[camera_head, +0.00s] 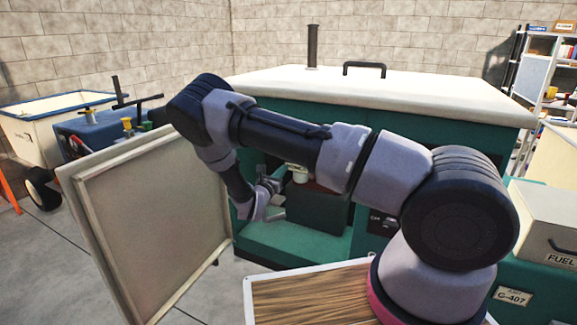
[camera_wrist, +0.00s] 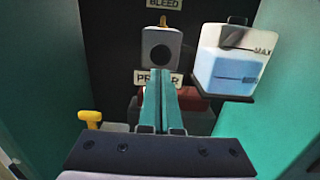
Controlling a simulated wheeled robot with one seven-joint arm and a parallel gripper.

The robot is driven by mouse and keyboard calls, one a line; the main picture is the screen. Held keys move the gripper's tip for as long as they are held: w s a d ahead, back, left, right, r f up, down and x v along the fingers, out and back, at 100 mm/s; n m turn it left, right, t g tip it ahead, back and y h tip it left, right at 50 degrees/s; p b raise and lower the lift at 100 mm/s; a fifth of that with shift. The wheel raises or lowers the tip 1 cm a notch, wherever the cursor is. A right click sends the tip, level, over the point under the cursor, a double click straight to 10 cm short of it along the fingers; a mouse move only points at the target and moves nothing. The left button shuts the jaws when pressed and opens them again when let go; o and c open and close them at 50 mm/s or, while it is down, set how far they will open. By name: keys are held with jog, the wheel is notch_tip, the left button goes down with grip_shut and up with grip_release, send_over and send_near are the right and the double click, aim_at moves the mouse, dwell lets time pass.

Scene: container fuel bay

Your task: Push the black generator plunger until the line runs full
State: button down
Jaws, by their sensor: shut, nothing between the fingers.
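In the wrist view, a grey block with a dark round plunger face (camera_wrist: 161,53) sits on the black back panel. A "BLEED" label (camera_wrist: 165,3) is above it and a partly covered "PRIMER" label (camera_wrist: 145,77) is below. My gripper (camera_wrist: 159,72) is shut and empty. Its teal fingers point at the block, with their tips just below the round face in the picture; I cannot tell whether they touch it. In the head view, my gripper (camera_head: 272,186) reaches into the open bay of the green generator (camera_head: 290,243); the plunger is hidden there.
A translucent tank (camera_wrist: 222,70) with blue liquid and a "MAX" mark stands right of the block. A yellow handle (camera_wrist: 90,115) is at lower left, and a red part (camera_wrist: 190,98) lies behind the fingers. The open door panel (camera_head: 150,225) stands left of the bay.

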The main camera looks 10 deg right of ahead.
jog(key=v, duration=0.6)
jog(key=shift+s, duration=0.3)
jog(key=shift+a, duration=0.15)
